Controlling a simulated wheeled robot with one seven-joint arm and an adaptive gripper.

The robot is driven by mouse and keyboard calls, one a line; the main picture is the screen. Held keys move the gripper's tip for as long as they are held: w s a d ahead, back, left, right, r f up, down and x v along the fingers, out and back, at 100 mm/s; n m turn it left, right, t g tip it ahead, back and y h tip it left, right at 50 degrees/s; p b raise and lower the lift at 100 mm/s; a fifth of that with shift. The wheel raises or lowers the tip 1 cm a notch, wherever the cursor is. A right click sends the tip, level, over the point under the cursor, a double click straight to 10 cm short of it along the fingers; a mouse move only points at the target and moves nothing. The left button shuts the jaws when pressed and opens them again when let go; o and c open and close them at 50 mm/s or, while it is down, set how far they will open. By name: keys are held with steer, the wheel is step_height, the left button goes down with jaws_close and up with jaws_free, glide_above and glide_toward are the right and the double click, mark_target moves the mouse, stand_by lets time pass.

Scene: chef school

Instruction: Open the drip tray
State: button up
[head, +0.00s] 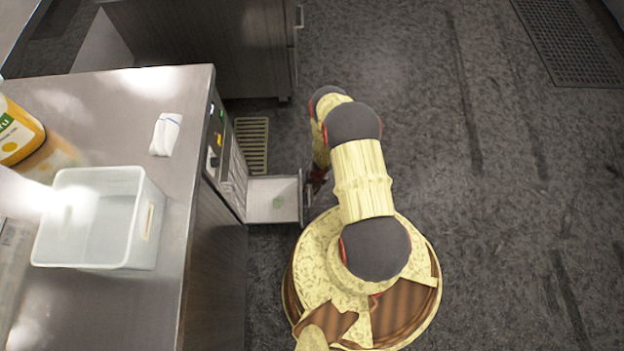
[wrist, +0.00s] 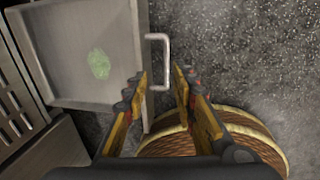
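The drip tray (head: 262,186) is a shallow metal drawer, pulled out from the front of the counter unit, in the middle of the head view. In the wrist view the tray (wrist: 75,35) fills the upper left, with its bar handle (wrist: 166,48) on the front edge. My gripper (wrist: 162,82) is open, with its fingertips apart around the near end of the handle. Whether they touch it I cannot tell. In the head view my gripper (head: 318,181) is at the tray's front, partly hidden by my arm. A green patch (wrist: 98,64) lies in the tray.
The metal counter (head: 190,85) is on the left, bearing a translucent tub (head: 100,215), a yellow bottle (head: 18,130) and a folded white cloth (head: 165,134). A cabinet (head: 215,45) stands at the back. The dark floor (head: 500,200) to the right is clear.

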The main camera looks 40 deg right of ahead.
steer(key=shift+s+d+r, duration=0.15)
steer(key=shift+d+r, duration=0.05)
steer(key=shift+r, duration=0.9)
steer(key=shift+s+d+r, duration=0.15)
steer(key=shift+r, duration=0.9)
